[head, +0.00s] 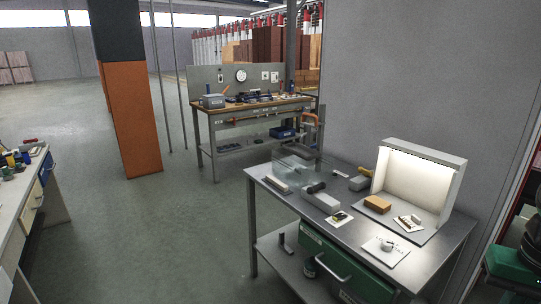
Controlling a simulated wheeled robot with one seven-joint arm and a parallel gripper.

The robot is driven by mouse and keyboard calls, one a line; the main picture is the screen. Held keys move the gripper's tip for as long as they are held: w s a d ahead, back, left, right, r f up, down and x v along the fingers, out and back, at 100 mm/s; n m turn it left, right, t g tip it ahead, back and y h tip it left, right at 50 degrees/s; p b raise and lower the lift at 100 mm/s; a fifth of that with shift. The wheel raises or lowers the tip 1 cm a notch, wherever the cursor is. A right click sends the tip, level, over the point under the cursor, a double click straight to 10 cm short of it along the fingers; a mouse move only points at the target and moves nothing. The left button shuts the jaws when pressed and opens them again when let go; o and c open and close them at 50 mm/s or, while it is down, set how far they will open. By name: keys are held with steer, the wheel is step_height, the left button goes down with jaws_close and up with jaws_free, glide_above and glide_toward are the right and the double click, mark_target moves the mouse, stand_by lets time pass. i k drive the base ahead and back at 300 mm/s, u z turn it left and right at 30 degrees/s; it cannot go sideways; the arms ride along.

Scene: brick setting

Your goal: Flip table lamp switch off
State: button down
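A light box (453,195) with a pale housing stands on the right part of the near metal table (345,223). Its inside is lit brightly, so the lamp in it is on. A white plate (398,257) with a small rounded part on it lies at the table's front right. I cannot tell whether this is the lamp's switch, and no other switch is clear at this size. My gripper is not in view.
A brown block (377,204) and a small white card (408,224) lie before the light box. A clear box (296,165) stands at the table's back left. A workbench (255,106) and an orange pillar (132,125) stand behind. The floor (190,230) left of the table is clear.

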mark_target(340, 216)
steer(key=z, duration=0.1)
steer(key=i, duration=0.9)
steer(key=u, duration=0.1)
